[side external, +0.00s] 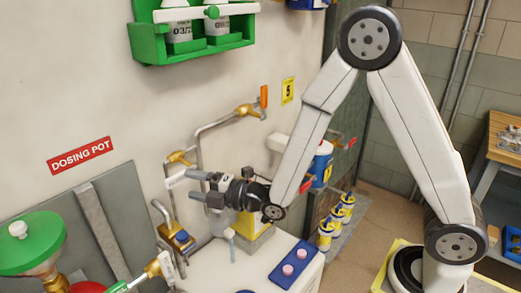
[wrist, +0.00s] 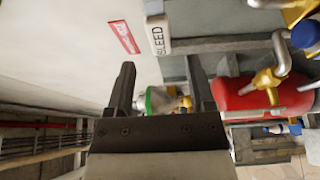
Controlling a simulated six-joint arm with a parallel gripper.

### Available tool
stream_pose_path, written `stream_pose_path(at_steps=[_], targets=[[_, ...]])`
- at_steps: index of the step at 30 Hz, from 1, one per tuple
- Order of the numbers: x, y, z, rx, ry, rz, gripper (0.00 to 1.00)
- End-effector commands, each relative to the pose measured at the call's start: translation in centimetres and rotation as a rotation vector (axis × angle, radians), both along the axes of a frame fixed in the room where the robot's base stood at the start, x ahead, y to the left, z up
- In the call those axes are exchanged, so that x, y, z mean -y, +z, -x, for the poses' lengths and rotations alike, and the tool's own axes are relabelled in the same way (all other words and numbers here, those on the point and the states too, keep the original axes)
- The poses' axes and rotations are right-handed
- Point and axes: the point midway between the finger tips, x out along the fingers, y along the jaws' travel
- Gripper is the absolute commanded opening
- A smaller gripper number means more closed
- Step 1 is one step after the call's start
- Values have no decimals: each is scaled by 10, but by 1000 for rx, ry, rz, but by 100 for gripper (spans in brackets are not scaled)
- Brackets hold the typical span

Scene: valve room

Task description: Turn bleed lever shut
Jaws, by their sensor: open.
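A white block marked BLEED (wrist: 158,36) shows in the wrist view, just above the gap between my fingertips and not gripped. In the side external view, a white bar (side external: 177,179) sits beside my fingertips, below a brass valve (side external: 180,157) on the wall piping. It looks like the same bleed piece, but its lettering cannot be read there. My gripper (side external: 191,188) is open and points left toward the wall. In the wrist view its two dark fingers (wrist: 160,68) stand apart with nothing held between them. I cannot tell whether a finger touches the white bar.
A brass valve with an orange lever (side external: 264,97) is higher on the pipe. A green funnel lid (side external: 30,243) and a green-and-white lever (side external: 150,272) are at lower left. A red tank (wrist: 240,97) is at right.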

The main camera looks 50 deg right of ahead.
Motion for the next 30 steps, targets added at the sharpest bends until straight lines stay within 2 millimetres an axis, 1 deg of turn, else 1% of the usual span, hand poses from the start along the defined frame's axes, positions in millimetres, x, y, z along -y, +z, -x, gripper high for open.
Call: stream_pose_path(at_steps=[8,21,25,30], targets=[[-7,0,-17,-1,0,-1,69],[-24,-1,-59,-3,-1,-1,69],[-27,0,-66,-3,-1,-1,69],[-29,-1,-70,-4,-2,0,69]])
